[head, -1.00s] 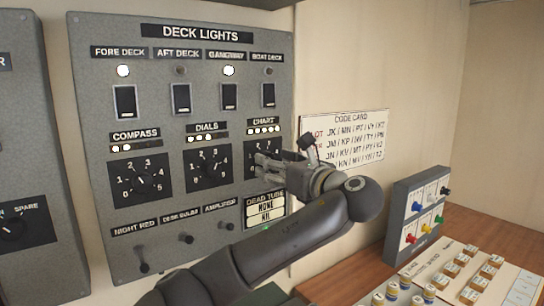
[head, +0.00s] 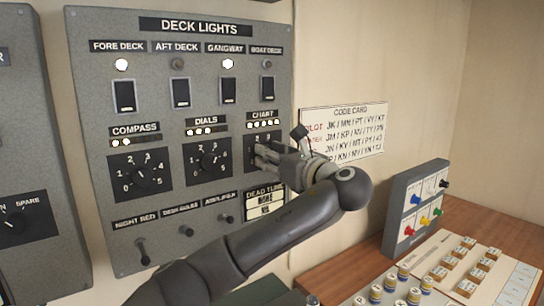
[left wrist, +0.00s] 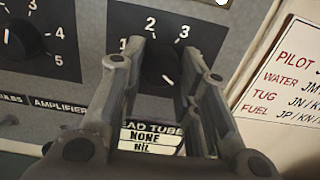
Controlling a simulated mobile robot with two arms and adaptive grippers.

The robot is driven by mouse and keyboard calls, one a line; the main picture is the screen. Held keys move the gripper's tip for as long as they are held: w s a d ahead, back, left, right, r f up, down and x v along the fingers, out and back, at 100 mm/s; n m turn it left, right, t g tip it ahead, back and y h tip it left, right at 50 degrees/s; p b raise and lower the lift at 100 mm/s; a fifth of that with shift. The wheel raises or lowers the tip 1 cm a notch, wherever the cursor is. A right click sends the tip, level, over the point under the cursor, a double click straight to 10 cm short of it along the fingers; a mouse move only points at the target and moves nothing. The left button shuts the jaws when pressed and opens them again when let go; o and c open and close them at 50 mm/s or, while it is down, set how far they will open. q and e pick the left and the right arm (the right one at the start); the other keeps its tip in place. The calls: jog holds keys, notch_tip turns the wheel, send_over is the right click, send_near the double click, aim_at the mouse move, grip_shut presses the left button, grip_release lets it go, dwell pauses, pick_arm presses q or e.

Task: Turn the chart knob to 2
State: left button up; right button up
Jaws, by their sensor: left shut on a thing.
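The chart knob (left wrist: 160,64) is a black rotary knob on a black plate in the left wrist view, with the numbers 1, 2 and 3 visible around its top. My left gripper (left wrist: 158,70) is shut on it, one finger on each side. In the head view the left gripper (head: 262,154) covers most of the chart dial (head: 252,141), at the right of the dial row. The CHART label and a strip of several lit lamps (head: 263,125) show above it. My right gripper is out of view.
The dials knob (head: 209,160) and compass knob (head: 143,177) are to the left on the same panel. Toggles (head: 186,230) and the dead tube plate (head: 264,202) lie below. A code card (head: 345,132) hangs to the right. A small switch box (head: 414,212) stands on the desk.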

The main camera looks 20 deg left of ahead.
pick_arm(q)
jog(key=shift+n, duration=0.3)
jog(key=shift+w+n+b, duration=0.1)
jog(key=shift+n+b, duration=5.25)
jog(key=shift+n, duration=9.15)
jog(key=o, duration=1)
jog(key=shift+r, duration=0.1)
